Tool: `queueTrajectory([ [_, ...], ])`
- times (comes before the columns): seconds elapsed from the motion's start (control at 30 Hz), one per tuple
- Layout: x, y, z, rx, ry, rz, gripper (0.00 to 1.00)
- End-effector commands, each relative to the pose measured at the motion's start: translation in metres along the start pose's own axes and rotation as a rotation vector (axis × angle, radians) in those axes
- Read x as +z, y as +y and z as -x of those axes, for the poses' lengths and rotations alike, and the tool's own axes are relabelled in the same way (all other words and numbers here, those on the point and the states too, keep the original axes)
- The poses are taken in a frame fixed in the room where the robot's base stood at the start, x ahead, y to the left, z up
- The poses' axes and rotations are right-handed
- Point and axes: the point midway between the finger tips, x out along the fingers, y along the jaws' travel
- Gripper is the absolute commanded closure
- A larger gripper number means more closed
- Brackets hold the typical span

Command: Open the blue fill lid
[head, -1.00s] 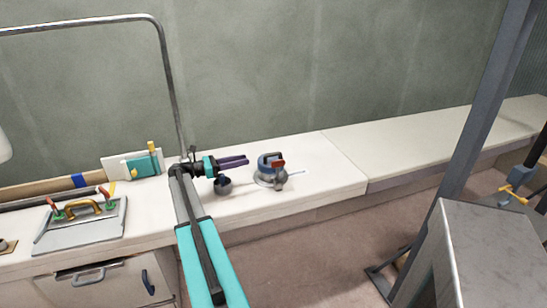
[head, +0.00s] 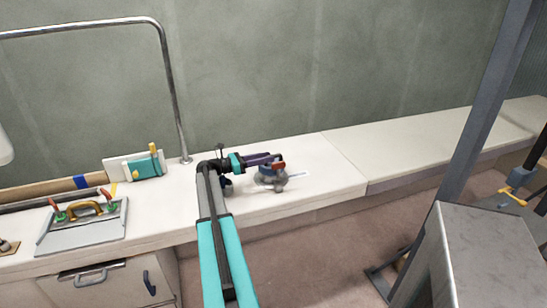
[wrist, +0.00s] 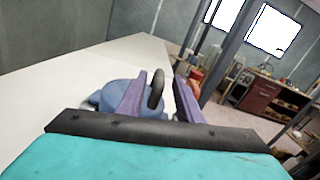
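The blue fill lid (wrist: 120,95) shows in the wrist view as a rounded blue top with a dark loop handle (wrist: 156,90) standing up from it. My gripper (wrist: 164,80) is open, with its two purple fingers either side of the handle. A gap shows between the handle and the right finger; I cannot tell whether the left finger touches it. In the head view my gripper (head: 272,158) covers most of the lid. The grey fill fitting (head: 270,181) and a red-orange latch (head: 279,165) show beside and below the fingers.
The fitting stands on a white bench (head: 330,150) along the grey wall. A plate with coloured handles (head: 85,225) and a teal box (head: 144,167) are on the left. A metal rail (head: 168,80) rises behind. The bench to the right is clear.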

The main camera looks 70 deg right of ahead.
Motion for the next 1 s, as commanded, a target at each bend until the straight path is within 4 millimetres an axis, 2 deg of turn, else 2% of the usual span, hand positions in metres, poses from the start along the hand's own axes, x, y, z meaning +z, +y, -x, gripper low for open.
queueTrajectory([
  [0.1, 0.001, 0.0, -0.017, -0.001, 0.0, 0.0, 0.67],
  [0.3, 0.0, 0.0, -0.035, 0.0, 0.0, 0.0, 0.67],
  [0.7, 0.0, 0.0, -0.042, -0.001, 0.0, 0.0, 0.67],
  [0.77, 0.0, 0.0, -0.042, -0.001, 0.0, 0.0, 0.74],
  [0.9, 0.0, -0.001, -0.042, -0.002, 0.0, 0.0, 0.98],
  [1.0, 0.0, -0.001, -0.042, -0.003, 0.001, 0.001, 1.0],
])
